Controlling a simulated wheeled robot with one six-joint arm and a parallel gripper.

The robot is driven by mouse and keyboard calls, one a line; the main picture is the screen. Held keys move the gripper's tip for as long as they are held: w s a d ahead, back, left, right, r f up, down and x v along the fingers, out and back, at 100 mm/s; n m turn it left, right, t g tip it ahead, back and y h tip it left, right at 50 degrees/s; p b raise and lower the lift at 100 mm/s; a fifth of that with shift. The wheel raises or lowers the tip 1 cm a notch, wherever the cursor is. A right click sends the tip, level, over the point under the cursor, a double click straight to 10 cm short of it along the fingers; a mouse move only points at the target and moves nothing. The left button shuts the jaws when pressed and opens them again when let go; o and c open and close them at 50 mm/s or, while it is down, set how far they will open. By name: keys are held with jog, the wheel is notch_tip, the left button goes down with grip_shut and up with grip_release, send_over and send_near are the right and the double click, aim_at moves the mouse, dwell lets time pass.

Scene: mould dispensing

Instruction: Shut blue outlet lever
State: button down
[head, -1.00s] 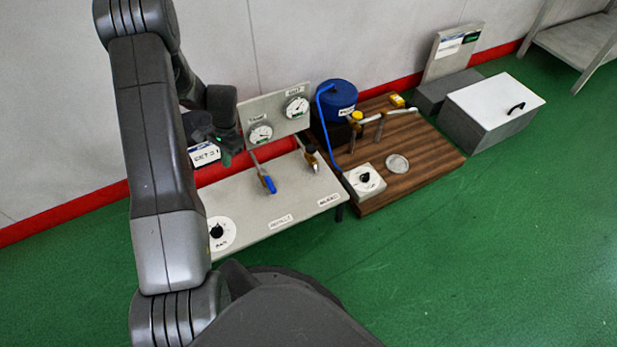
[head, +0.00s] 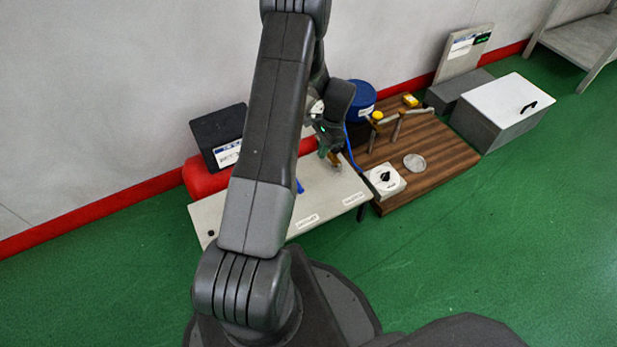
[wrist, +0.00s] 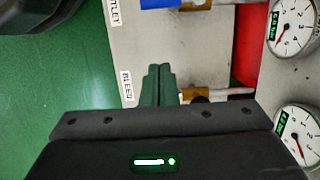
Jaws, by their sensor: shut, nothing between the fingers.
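The blue outlet lever (head: 299,186) shows only as a small piece beside my arm in the head view; the arm hides the rest. In the wrist view the blue lever (wrist: 162,3) is cut by the top edge, near the OUTLET label, and looks in line with its pipe. My gripper (head: 333,158) is over the right part of the grey panel, by the bleed valve. In the wrist view my gripper (wrist: 158,70) has its green fingers together and empty, beside the brass bleed valve (wrist: 195,95) and apart from the blue lever. Whether the fingers touch the bleed valve I cannot tell.
The grey panel (head: 345,197) carries the valves. Two gauges (wrist: 293,27) stand at the right in the wrist view, near a red tank (head: 203,180). A wooden board (head: 440,160) with a blue pot (head: 362,97) lies right of the panel. Green floor in front is open.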

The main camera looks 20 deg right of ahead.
jog(key=shift+f, duration=0.1)
jog(key=a+f+b, duration=0.5)
jog(key=a+f, duration=0.1)
jog(key=f, duration=0.4)
jog(key=shift+s+f, duration=0.15)
jog(key=shift+s, duration=0.1)
